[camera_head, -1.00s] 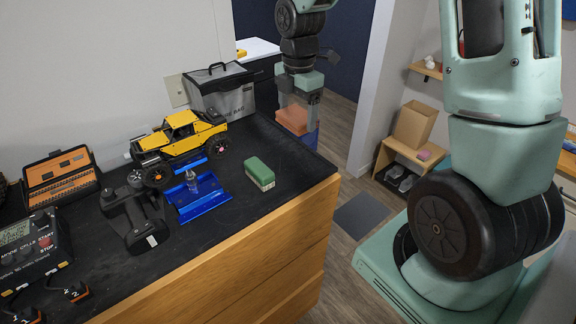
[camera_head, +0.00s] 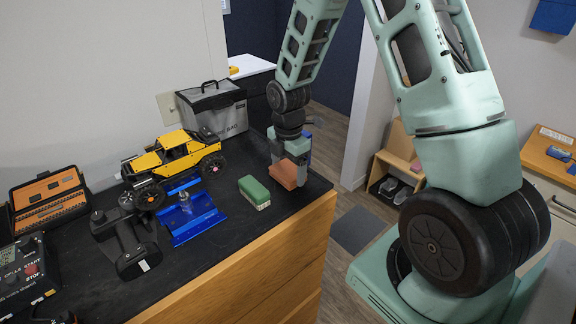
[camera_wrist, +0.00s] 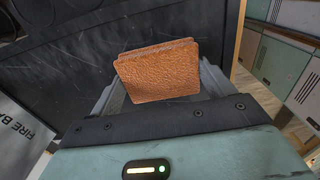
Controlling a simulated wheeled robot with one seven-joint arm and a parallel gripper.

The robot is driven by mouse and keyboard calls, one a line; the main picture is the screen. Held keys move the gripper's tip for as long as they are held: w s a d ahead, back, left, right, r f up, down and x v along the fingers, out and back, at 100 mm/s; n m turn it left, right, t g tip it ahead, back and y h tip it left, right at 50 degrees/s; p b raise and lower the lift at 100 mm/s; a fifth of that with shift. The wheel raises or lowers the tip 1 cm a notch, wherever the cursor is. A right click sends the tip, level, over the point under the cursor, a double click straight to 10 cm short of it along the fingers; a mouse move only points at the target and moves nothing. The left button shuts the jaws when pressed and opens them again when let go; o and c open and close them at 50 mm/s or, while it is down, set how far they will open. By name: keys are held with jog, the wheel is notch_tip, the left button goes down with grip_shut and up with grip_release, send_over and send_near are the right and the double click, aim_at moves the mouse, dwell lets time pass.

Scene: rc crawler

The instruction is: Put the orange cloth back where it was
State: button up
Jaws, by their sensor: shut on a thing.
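The orange cloth (camera_head: 285,173) is a small folded block at the right end of the black bench top (camera_head: 228,215). My gripper (camera_head: 291,160) is shut on it from above. The cloth also shows in the wrist view (camera_wrist: 158,72), held between the fingers, with dark bench surface behind it. Its lower edge is at or very near the bench top; I cannot tell whether it touches.
A green block (camera_head: 254,191) lies just left of the cloth. A blue tray (camera_head: 190,217), a yellow crawler (camera_head: 174,160) and a grey bag (camera_head: 214,107) stand further left and back. The bench's right edge is close.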

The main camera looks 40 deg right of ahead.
jog(key=shift+f, duration=0.25)
jog(key=shift+f, duration=0.15)
jog(key=o, duration=0.8)
